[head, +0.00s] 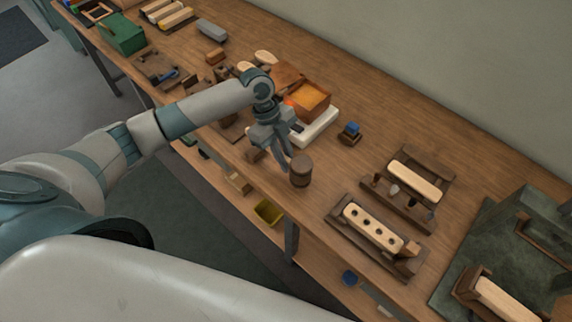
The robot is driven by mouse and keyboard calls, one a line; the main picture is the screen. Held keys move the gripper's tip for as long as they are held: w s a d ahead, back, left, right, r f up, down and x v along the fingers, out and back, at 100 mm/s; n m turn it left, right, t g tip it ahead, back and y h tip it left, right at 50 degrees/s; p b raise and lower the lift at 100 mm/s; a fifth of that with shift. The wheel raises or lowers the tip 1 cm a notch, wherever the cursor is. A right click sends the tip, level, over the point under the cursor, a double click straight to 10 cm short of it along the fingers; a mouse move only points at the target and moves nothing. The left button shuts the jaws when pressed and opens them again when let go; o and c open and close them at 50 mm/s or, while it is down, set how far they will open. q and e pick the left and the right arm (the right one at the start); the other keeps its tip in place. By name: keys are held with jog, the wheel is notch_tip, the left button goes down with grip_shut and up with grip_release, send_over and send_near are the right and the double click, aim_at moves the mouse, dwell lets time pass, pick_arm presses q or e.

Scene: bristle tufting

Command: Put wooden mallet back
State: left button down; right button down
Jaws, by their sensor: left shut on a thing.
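My left gripper (285,160) reaches over the front part of the workbench and is shut on the wooden mallet. The mallet's dark brown round head (301,171) shows just right of the fingertips, near the bench's front edge. The handle is mostly hidden by the fingers. I cannot tell whether the mallet touches the bench top. My right gripper is not in view.
Behind the gripper is a white scale-like base with an orange-brown box (306,98). A small blue item (350,130) stands right of it. A holed wooden block (372,228) in a fixture and a tool rack (398,203) lie further right. Bench (335,165) space between is clear.

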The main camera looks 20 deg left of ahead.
pick_arm(q)
notch_tip(320, 180, down, 3)
jog(key=shift+r+p, duration=0.1)
jog(key=shift+p, duration=0.55)
jog(key=shift+f, duration=0.35)
jog(key=c, duration=1.7)
grip_release()
jog(key=shift+f, duration=0.1)
jog(key=shift+c, duration=0.2)
jog(key=shift+a+r, duration=0.2)
jog(key=shift+r, duration=0.35)
jog(key=b+v, duration=0.3)
jog(key=v, duration=0.7)
jog(key=shift+a+r, duration=0.15)
jog(key=shift+r, duration=0.4)
